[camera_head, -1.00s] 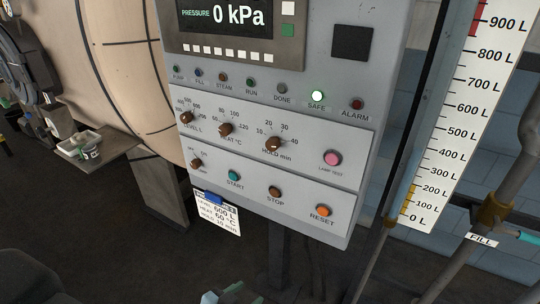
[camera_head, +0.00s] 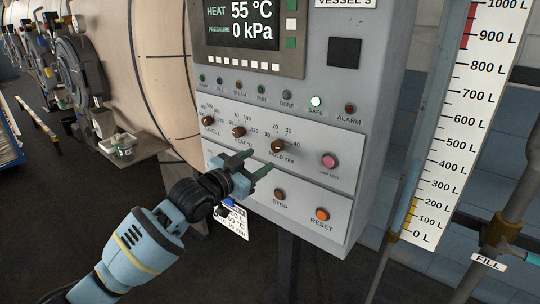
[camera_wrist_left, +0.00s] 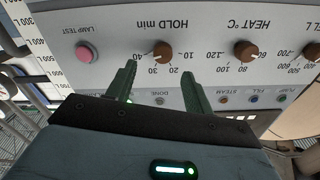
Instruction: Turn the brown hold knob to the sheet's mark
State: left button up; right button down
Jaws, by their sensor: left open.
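The brown hold knob (camera_head: 277,146) is on the panel's upper row under the marks 10 to 40, labelled HOLD min. It also shows in the left wrist view (camera_wrist_left: 163,51), upside down. I cannot clearly tell where its pointer stands. My left gripper (camera_head: 258,162) is open and empty, just below and left of the knob in the head view. In the wrist view its two green fingers lie either side of the knob's line, apart from it. The white sheet (camera_head: 236,224) hangs at the panel's lower edge, partly hidden by my gripper. My right gripper is not in view.
The level knob (camera_head: 207,121) and heat knob (camera_head: 238,132) sit left of the hold knob. The pink lamp test button (camera_head: 329,160), stop button (camera_head: 280,195) and orange reset button (camera_head: 322,214) are close by. A small shelf (camera_head: 135,150) stands left.

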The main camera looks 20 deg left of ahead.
aim_at(275, 147)
pick_arm(q)
jog(key=shift+a+r+x, duration=0.1)
jog(key=shift+a+x, duration=0.05)
jog(key=shift+x, duration=1.85)
jog(key=shift+a+r+x, duration=0.1)
jog(key=shift+x, duration=1.9)
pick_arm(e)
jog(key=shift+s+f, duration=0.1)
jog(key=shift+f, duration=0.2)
pick_arm(q)
jog(key=shift+w, duration=0.1)
jog(key=c, duration=1)
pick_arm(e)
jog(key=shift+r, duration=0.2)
